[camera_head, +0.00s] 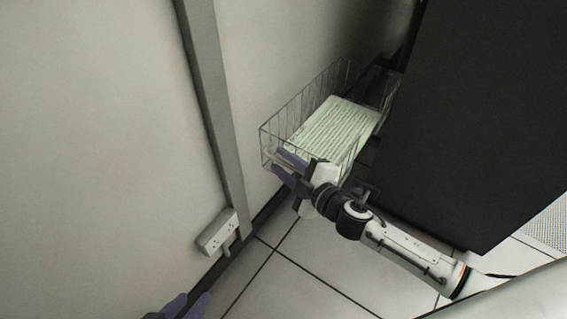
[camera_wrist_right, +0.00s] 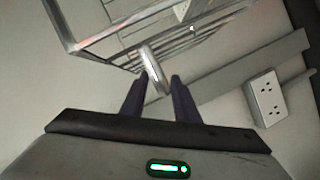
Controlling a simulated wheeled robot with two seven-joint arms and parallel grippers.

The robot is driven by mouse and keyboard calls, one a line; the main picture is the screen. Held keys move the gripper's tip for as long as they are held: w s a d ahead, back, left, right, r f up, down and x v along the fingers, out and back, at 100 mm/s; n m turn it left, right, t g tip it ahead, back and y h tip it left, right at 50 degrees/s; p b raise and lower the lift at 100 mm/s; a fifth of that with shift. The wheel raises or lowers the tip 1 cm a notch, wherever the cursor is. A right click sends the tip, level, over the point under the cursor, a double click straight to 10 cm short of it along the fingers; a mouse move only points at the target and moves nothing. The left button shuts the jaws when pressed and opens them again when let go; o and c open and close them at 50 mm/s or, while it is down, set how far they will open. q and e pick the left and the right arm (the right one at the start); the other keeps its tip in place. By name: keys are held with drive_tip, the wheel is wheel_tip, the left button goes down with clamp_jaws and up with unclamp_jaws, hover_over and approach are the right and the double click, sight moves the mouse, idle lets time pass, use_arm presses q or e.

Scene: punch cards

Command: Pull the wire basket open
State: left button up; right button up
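The wire basket (camera_head: 352,148) juts out beside a black cabinet, with its front end facing lower left. It also shows at the top of the right wrist view (camera_wrist_right: 70,28).
A stack of pale printed cards (camera_head: 335,125) lies in the basket. The black cabinet (camera_head: 475,120) stands close on the right. A wall with a grey post (camera_head: 208,100) and a white power outlet (camera_head: 217,233) is on the left. The tiled floor (camera_head: 290,285) below is clear.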

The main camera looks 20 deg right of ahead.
clamp_jaws()
drive_tip(key=s+a, duration=0.4)
drive_tip(key=a, duration=0.1)
drive_tip(key=shift+a+p, duration=0.15)
drive_tip(key=shift+p, duration=0.2)
unclamp_jaws()
drive_tip(key=shift+s, duration=0.1)
